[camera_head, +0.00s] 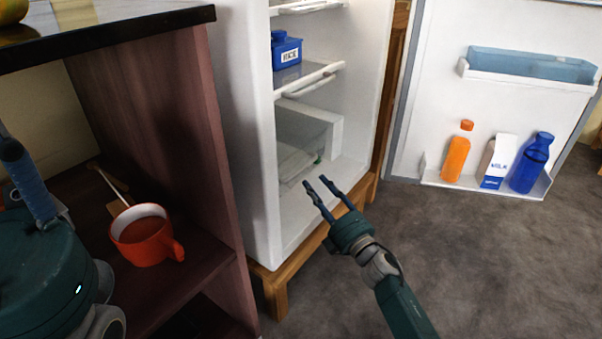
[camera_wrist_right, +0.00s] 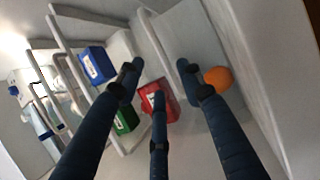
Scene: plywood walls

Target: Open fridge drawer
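The white fridge (camera_head: 247,130) stands open in the head view. A pale, see-through drawer (camera_head: 300,158) with a white upper edge sits low inside it, under a shelf. My right gripper (camera_head: 324,189) is in front of the fridge's lower opening, its fingers spread and empty. In the right wrist view its fingers (camera_wrist_right: 160,85) are apart, with the fridge interior beyond them. I cannot tell whether they touch the drawer. My left arm shows at the left edge; a blue, finger-like part (camera_head: 32,185) is visible, but its opening is not clear.
The open fridge door (camera_head: 430,110) on the right holds an orange bottle (camera_head: 457,152), a milk carton (camera_head: 496,162) and a blue bottle (camera_head: 531,162). A blue box (camera_head: 286,50) stands on a fridge shelf. A red mug (camera_head: 145,235) sits in the cabinet at left. The floor (camera_head: 480,260) is clear.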

